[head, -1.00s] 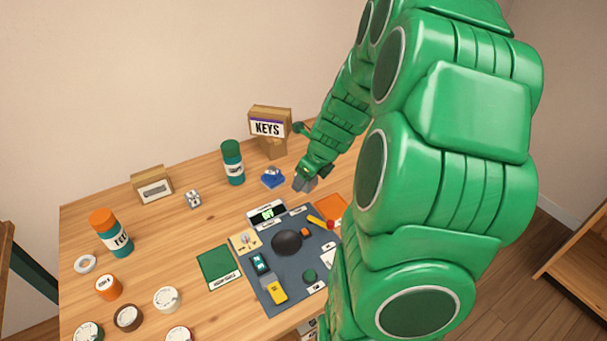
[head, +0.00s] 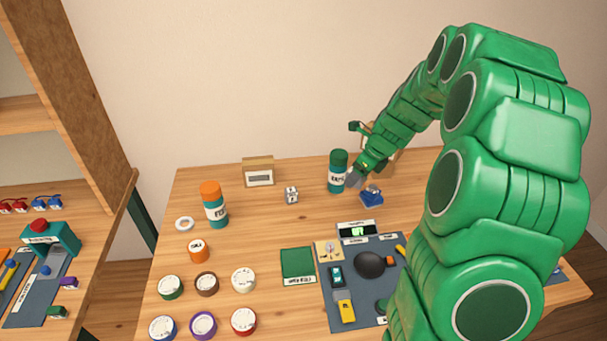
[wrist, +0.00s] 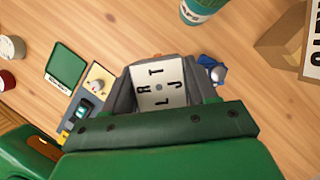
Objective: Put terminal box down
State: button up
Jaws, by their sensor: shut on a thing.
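A white-faced block with black letters, seemingly the terminal box (wrist: 157,97), is between the fingers of my gripper in the wrist view. My gripper (wrist: 160,80) is shut on it. In the head view my gripper (head: 355,179) is at the back of the table, beside the green-capped bottle (head: 338,172) and behind the blue object (head: 371,197). The held box is hard to make out there. I cannot tell its height above the wood.
The wooden table (head: 245,220) has free room at its middle left. A small white-grey block (head: 291,195) and a cardboard box (head: 258,172) stand at the back. An orange-capped bottle (head: 214,205) and several round tins are left. A grey mat (head: 345,268) holds various items.

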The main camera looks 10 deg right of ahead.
jog(key=w+a+n+g, duration=0.1)
jog(key=w+a+n, duration=0.3)
jog(key=w+a, duration=0.6)
send_near(299, 173)
jog(key=shift+s+a+f+y, duration=0.2)
jog(key=shift+a+f+y, duration=0.15)
jog(key=shift+a, duration=0.35)
jog(key=shift+w+f, duration=0.7)
jog(key=shift+f, duration=0.1)
jog(key=shift+w+f, duration=0.2)
jog(key=shift+f, duration=1.5)
jog(key=shift+f, duration=0.15)
jog(key=o, duration=1.2)
